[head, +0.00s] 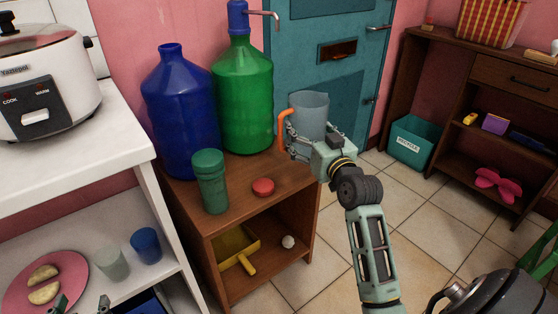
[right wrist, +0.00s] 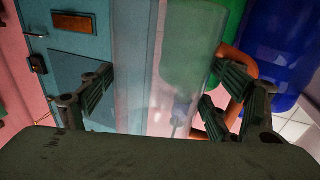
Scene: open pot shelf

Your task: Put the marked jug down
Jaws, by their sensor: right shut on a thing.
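The jug (head: 311,108) is clear and greyish with an orange handle, upright beside the green bottle in the head view. My right gripper (head: 303,146) is shut on it. In the right wrist view the jug's see-through wall (right wrist: 165,75) lies between the fingers, with the orange handle by the right finger. The gripper hides the jug's bottom, so I cannot tell whether it touches the wooden cabinet (head: 235,200). I see no mark on the jug. My left gripper (head: 81,306) shows only fingertips, apart and empty, at the bottom left.
A blue bottle (head: 180,115), a green bottle (head: 243,95), a green canister (head: 210,183) and a red lid (head: 263,187) stand on the cabinet. Its front right top is bare. A teal door (head: 350,90) is behind. A dark kettle (head: 495,295) is at the bottom right.

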